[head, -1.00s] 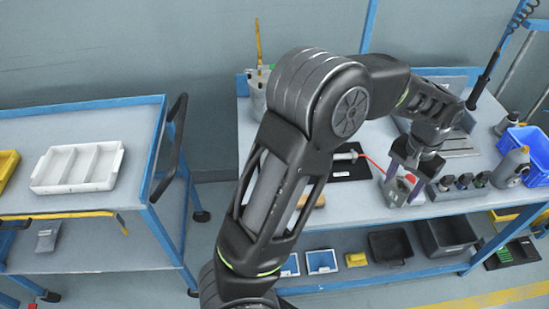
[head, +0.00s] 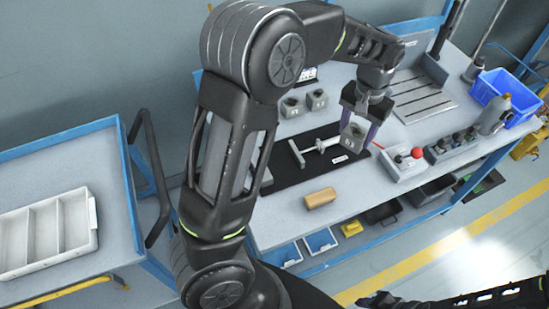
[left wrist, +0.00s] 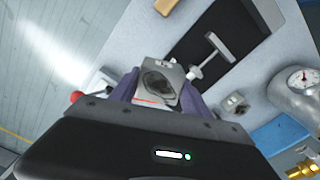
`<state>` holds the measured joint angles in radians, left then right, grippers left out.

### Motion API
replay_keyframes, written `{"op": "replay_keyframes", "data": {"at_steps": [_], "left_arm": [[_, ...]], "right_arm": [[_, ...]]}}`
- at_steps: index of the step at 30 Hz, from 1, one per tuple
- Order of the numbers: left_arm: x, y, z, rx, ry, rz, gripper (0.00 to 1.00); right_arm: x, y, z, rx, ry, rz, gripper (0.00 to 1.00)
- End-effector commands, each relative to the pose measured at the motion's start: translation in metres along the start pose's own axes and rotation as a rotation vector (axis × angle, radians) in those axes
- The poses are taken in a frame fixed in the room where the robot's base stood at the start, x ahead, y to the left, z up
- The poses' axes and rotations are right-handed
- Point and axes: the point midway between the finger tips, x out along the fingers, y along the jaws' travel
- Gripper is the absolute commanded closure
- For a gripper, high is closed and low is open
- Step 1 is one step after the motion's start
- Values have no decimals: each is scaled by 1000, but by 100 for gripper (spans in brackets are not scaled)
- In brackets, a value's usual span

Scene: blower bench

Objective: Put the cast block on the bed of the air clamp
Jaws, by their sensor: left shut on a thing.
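My left gripper (head: 366,108) is shut on a grey cast block (head: 352,137) marked B3, and holds it by the right end of the black mat. The left wrist view shows the block (left wrist: 158,82) between the fingers, with a dark hollow in it. The air clamp (head: 318,147), a pale T-shaped bar and rod, lies on the black mat (head: 285,175) left of the block; it also shows in the left wrist view (left wrist: 215,52). I cannot tell whether the block touches the mat. Dark parts of my right arm (head: 450,302) show at the bottom right; its jaws are unclear.
Two similar grey blocks (head: 291,107) (head: 317,98) stand behind the mat. A tan block (head: 320,198) lies in front. A control box with a red knob (head: 417,153), a slotted plate (head: 422,97) and a blue bin (head: 505,97) are to the right. A white tray (head: 45,232) is far left.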

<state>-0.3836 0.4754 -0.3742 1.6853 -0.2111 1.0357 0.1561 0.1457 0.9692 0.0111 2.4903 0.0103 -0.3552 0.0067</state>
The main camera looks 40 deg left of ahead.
Motion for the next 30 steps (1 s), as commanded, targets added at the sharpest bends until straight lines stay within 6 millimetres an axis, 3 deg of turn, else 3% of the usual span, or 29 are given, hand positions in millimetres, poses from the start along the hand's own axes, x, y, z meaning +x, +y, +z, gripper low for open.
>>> {"op": "replay_keyframes", "data": {"at_steps": [6,10,14,22,26,30], "left_arm": [[0,-2,0,-4,0,1,100],[3,-16,6,-31,-3,11,100],[9,-46,22,-89,-10,29,100],[16,-125,76,-243,-6,30,100],[15,-148,97,-290,-1,11,100],[14,-156,106,-309,1,0,100]], "right_arm": [[0,0,0,0,0,0,64],[4,1,0,-1,1,-1,64],[11,3,-1,-2,3,-3,64],[28,8,-4,-7,8,-10,64],[32,9,-5,-8,10,-12,64],[33,9,-5,-9,11,-12,64]]}}
